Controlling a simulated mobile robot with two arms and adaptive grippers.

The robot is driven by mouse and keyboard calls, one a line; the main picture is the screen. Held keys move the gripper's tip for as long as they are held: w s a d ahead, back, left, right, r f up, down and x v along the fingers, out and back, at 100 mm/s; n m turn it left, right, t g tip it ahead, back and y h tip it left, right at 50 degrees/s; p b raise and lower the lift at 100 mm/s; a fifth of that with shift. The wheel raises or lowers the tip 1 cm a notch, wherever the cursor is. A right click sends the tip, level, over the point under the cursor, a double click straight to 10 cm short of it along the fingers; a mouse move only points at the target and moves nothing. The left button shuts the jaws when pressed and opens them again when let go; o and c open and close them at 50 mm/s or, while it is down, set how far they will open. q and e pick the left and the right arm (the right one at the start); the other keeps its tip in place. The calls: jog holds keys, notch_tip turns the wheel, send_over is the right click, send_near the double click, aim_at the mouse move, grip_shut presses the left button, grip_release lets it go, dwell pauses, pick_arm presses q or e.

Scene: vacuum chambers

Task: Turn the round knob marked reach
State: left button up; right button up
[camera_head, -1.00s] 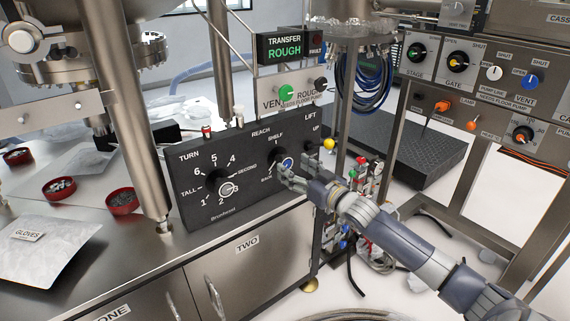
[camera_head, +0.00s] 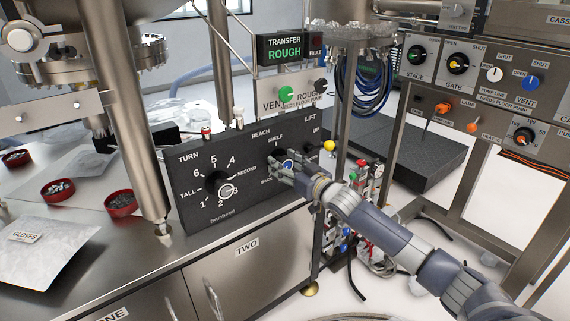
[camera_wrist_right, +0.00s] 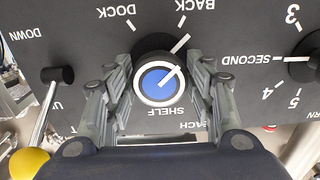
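The round reach knob (camera_head: 288,163) is on the black control panel, under the word REACH, and is partly hidden by my right gripper in the head view. In the right wrist view the knob (camera_wrist_right: 158,84) has a blue face with a white pointer line, which slants toward the mark by BACK. The labels DOCK, BACK and SHELF stand around it, upside down in that view. My right gripper (camera_head: 279,172) is at the panel, its fingers (camera_wrist_right: 161,75) open on either side of the knob, with gaps seeming to show. My left gripper is not in view.
On the same panel (camera_head: 235,203) are the turn knob (camera_head: 217,181) at left and the lift lever with a yellow ball (camera_head: 329,145) at right, close to my right gripper. A metal column (camera_head: 140,130) stands before the panel's left end.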

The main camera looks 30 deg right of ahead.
jog(key=c, duration=0.4)
jog(key=shift+r+p, duration=0.15)
jog(key=shift+p, duration=0.25)
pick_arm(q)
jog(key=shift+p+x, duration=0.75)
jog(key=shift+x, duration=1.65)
pick_arm(e)
jog(key=shift+n, duration=1.6)
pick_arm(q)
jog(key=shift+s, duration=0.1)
pick_arm(e)
jog(key=o, duration=1)
jog(key=shift+a, duration=0.1)
jog(key=shift+s+f, duration=0.1)
jog(key=shift+f, duration=0.1)
jog(key=s+d, duration=0.1)
jog(key=s, duration=1)
jog(key=shift+s, duration=0.4)
